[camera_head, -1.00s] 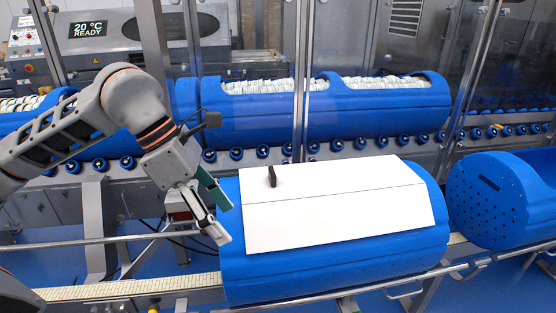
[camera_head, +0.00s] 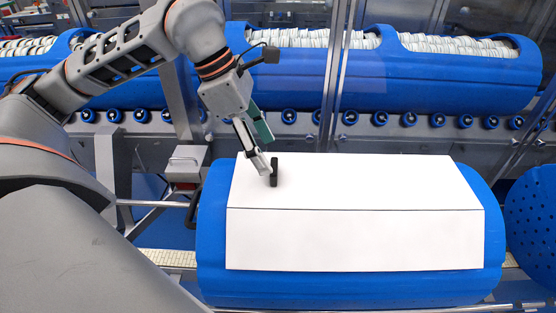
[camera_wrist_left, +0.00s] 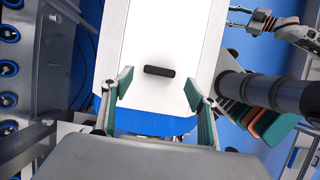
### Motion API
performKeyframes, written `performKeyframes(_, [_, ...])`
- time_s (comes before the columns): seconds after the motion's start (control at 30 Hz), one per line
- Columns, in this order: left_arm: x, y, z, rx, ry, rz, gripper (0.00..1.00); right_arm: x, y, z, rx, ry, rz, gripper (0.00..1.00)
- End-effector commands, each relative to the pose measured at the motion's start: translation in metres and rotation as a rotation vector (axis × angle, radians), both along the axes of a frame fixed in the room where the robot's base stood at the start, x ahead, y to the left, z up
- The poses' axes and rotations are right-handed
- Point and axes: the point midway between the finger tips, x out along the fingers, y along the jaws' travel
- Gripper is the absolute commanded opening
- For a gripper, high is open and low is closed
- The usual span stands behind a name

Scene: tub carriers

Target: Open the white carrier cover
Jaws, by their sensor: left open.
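The white carrier cover (camera_head: 350,225) lies closed over the top of the blue carrier tub (camera_head: 212,240) in the head view. It has a hinge-like line across it and a small black handle (camera_head: 274,172) near its back left edge. My left gripper (camera_head: 267,157) is open right at the handle, its fingers pointing down. In the left wrist view the open gripper (camera_wrist_left: 157,82) has one finger to each side, and the black handle (camera_wrist_left: 159,72) shows between the fingertips; I cannot tell whether they touch it. What seems to be my right gripper (camera_wrist_left: 262,20) shows small at the top right.
Another blue tub (camera_head: 400,80) filled with white items stands behind, above a row of blue rollers (camera_head: 378,120). A perforated blue tub end (camera_head: 530,205) is close at the right. Vertical metal posts (camera_head: 333,100) rise behind the cover. A rail runs along the front.

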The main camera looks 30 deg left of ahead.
Motion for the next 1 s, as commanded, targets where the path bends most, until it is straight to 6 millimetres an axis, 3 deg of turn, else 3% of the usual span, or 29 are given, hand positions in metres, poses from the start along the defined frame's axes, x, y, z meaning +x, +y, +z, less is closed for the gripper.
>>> performKeyframes(0.3, [0.008,-0.015,-0.043,-0.001,0.005,-0.002,0.58,0.000,0.000,0.000,0.000,0.000,0.001,0.40])
performKeyframes(0.73, [0.011,-0.018,-0.051,-0.001,0.001,0.001,0.58,0.004,0.001,0.006,0.002,-0.012,0.000,0.40])
performKeyframes(0.93, [0.011,-0.018,-0.051,-0.001,0.001,0.001,0.06,0.004,0.001,0.006,0.002,-0.011,0.000,0.40])
performKeyframes(1.0, [0.011,-0.018,-0.051,-0.001,0.001,0.001,0.03,0.004,0.000,0.006,0.001,-0.010,0.000,0.40])
